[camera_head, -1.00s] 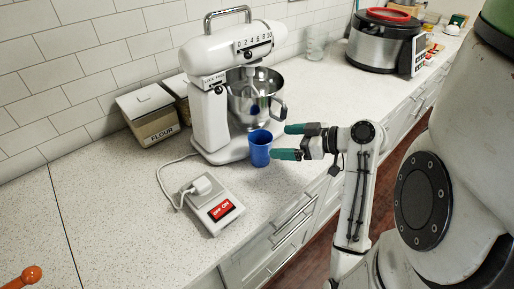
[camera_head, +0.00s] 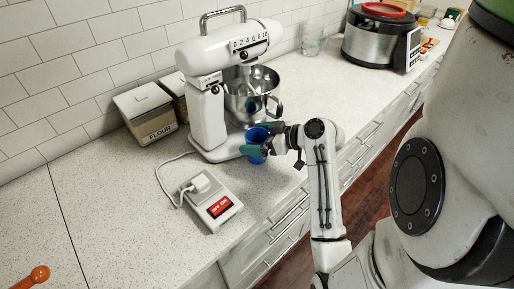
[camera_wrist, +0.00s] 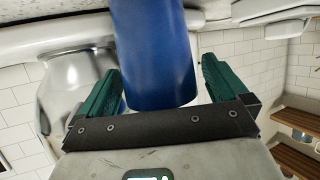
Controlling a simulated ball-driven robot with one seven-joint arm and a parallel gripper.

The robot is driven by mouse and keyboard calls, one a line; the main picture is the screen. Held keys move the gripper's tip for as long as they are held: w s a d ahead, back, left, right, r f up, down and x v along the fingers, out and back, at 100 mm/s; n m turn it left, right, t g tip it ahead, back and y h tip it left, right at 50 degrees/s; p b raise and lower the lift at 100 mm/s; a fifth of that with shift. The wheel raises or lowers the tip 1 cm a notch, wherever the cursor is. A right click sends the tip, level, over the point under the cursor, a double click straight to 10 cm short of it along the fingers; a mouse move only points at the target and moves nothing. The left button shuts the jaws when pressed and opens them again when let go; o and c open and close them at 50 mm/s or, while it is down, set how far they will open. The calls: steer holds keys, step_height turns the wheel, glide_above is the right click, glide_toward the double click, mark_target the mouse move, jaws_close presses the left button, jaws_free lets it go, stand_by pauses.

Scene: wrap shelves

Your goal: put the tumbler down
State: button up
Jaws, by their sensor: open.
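The blue tumbler (camera_head: 256,154) stands upright on the speckled counter, close to the mixer's base, in the head view. In the wrist view the tumbler (camera_wrist: 153,55) fills the upper middle. My gripper (camera_head: 252,139) has its green fingers on either side of the tumbler. In the wrist view my gripper (camera_wrist: 160,85) is open, with the blue wall between its two fingers and gaps showing beside them. Part of the tumbler is hidden behind a finger in the head view.
A white stand mixer (camera_head: 207,115) with a steel bowl (camera_head: 252,98) stands just behind the tumbler. A white switch box (camera_head: 211,203) with a cord lies at front left. A flour bin (camera_head: 146,113) is by the wall.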

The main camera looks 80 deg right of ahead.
steer(key=c, duration=1.1)
steer(key=shift+r, duration=0.15)
